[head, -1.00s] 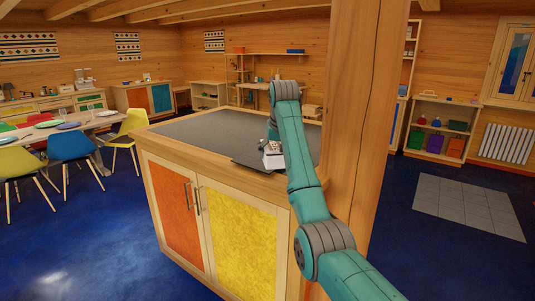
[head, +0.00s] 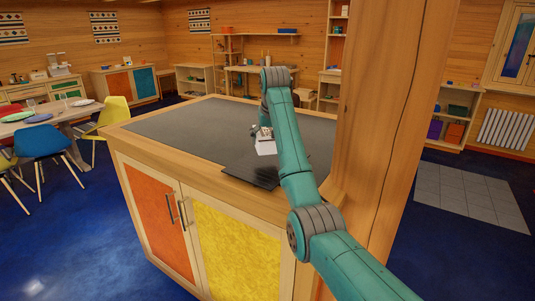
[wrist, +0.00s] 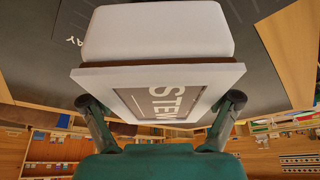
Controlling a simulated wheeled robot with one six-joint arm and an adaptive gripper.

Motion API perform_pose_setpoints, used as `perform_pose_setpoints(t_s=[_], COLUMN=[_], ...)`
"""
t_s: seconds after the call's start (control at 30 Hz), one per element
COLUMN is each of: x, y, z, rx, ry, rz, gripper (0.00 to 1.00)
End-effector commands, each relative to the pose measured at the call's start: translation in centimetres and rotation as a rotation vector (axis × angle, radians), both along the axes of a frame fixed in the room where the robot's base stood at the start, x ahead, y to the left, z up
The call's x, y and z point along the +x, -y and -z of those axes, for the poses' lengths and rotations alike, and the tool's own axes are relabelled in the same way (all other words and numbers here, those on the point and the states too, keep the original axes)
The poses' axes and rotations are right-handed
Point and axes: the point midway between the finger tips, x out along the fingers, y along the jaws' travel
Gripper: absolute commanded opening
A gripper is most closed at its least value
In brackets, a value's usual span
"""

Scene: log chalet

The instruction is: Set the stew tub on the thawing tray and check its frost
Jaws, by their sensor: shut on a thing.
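The stew tub (wrist: 155,32) is a pale grey-white box with a wider lid that carries a dark label reading "STEW". My gripper (wrist: 160,108) is shut on it, with one finger at each side of the lid. In the head view the tub (head: 265,147) shows small and white beside my arm, above the grey counter top. The thawing tray (head: 249,172) is a dark flat plate at the counter's front edge, partly behind my arm. Part of the tray (wrist: 88,14) with line marks and lettering shows at upper left in the wrist view. I cannot make out frost.
The counter (head: 190,124) has a broad bare grey top left of the tub. A thick wooden post (head: 372,120) stands close to the right of my arm. A dining table (head: 45,117) with chairs is at the left. Blue floor lies around the counter.

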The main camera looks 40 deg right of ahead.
Motion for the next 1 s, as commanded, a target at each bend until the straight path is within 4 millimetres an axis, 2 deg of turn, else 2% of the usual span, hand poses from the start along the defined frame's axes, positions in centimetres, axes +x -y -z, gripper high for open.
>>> perform_pose_setpoints(t_s=[0.27, 0.5, 0.87, 0.9, 0.93, 1.0], x=[0.0, 0.0, 0.0, 0.0, 0.0, 0.0], y=[0.0, 0.0, 0.0, 0.0, 0.0, 0.0], z=[2.1, 5.0, 5.4, 5.5, 5.5, 5.5], rx=[-0.001, -0.001, -0.001, 0.0, 0.0, 0.0], ry=[0.002, 0.002, 0.003, 0.001, 0.001, 0.001], rz=[0.0, 0.0, 0.0, 0.0, 0.0, 0.0], gripper=[0.26, 0.26, 0.26, 0.93, 1.0, 1.0])
